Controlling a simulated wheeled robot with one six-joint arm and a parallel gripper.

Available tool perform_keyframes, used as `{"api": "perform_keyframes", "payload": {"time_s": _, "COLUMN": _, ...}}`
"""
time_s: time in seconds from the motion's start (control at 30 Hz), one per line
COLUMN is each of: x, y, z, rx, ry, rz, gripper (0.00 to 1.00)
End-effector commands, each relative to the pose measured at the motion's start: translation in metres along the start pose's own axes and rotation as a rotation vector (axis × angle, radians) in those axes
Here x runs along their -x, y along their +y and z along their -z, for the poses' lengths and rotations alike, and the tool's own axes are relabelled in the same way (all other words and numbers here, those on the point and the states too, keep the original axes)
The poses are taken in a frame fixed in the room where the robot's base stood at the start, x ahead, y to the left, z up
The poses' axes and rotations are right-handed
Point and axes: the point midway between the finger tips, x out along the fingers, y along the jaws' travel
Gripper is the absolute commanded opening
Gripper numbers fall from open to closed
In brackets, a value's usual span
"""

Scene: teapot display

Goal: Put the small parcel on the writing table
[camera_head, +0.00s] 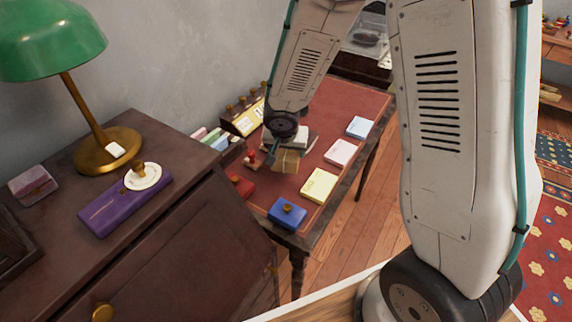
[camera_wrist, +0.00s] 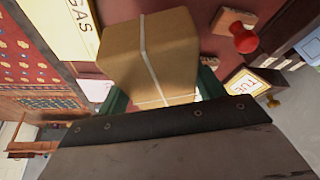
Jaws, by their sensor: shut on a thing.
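The small parcel is a brown paper box tied with pale string. It shows at the middle of the head view (camera_head: 287,160), partly hidden by my gripper, and large at the top of the wrist view (camera_wrist: 150,55). My gripper (camera_head: 277,152) is shut on it, with a green finger at either side of the parcel in the wrist view (camera_wrist: 160,95). The writing table (camera_head: 350,98) has a red top with a dark wood edge. The parcel is over this top, in its middle left part. I cannot tell whether its underside touches the table.
A red-knobbed stamp (camera_wrist: 243,38) is close beside the parcel. A blue box (camera_head: 288,213), yellow pad (camera_head: 319,186), pink pad (camera_head: 340,152) and pale blue pad (camera_head: 360,127) line the table's right side. The dark cabinet (camera_head: 185,235) with a green lamp (camera_head: 50,40) stands at left.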

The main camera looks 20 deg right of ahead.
Motion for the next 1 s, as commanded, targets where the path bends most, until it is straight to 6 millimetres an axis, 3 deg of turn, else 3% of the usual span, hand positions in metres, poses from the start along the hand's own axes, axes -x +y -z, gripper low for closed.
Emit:
{"api": "perform_keyframes", "payload": {"time_s": 0.5, "x": -0.045, "y": 0.000, "z": -0.018, "rx": 0.001, "ry": -0.001, "rz": -0.002, "gripper": 0.39}}
{"api": "perform_keyframes", "payload": {"time_s": 0.97, "x": -0.052, "y": 0.000, "z": -0.020, "rx": -0.001, "ry": 0.000, "rz": -0.001, "gripper": 0.39}}
{"api": "perform_keyframes", "payload": {"time_s": 1.0, "x": -0.052, "y": 0.000, "z": -0.021, "rx": -0.001, "ry": 0.000, "rz": 0.000, "gripper": 0.71}}
